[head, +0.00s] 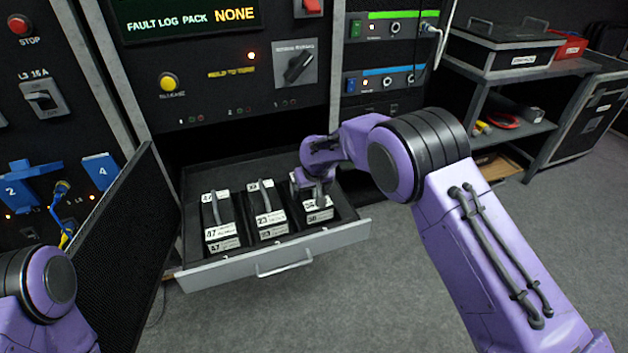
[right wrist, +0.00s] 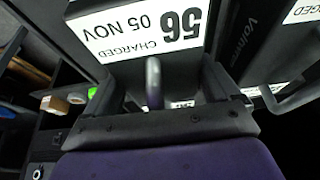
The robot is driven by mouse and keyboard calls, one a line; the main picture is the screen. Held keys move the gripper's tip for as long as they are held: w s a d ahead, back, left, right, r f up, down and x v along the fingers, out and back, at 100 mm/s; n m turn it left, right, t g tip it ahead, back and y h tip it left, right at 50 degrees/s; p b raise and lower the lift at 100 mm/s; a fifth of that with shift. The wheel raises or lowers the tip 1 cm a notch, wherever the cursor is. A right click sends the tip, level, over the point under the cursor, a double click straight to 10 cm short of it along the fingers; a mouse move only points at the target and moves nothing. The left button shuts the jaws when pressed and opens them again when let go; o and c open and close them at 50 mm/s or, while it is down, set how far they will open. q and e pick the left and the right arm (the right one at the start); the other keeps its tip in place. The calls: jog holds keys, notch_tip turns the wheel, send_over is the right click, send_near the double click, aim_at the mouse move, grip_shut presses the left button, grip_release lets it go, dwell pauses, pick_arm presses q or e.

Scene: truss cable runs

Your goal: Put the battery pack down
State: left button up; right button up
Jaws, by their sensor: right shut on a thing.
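The battery pack (head: 318,214) is black with white labels. It sits in the right-hand slot of the open drawer (head: 350,236). In the right wrist view its label (right wrist: 140,27) reads 56, CHARGED, 05 NOV, upside down. My right gripper (head: 320,196) is over this pack, shut on its grey handle (right wrist: 153,80). The gripper hides much of the pack's top. Whether the pack touches the drawer floor cannot be told. My left arm shows at the lower left, but its gripper is out of view.
Two similar packs, 47 (head: 222,234) and 23 (head: 269,224), stand to the left in the drawer. A black mesh door (head: 120,255) stands open left of the drawer. A shelf (head: 515,130) with cases is at the right. Grey floor is clear ahead.

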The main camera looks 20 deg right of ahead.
jog(key=shift+w+f, duration=0.15)
jog(key=shift+f, duration=0.05)
jog(key=o, duration=1.8)
jog(key=shift+f, duration=0.1)
jog(key=shift+c, duration=0.2)
jog(key=p+v, duration=0.2)
jog(key=v, duration=1)
jog(key=shift+s, duration=0.25)
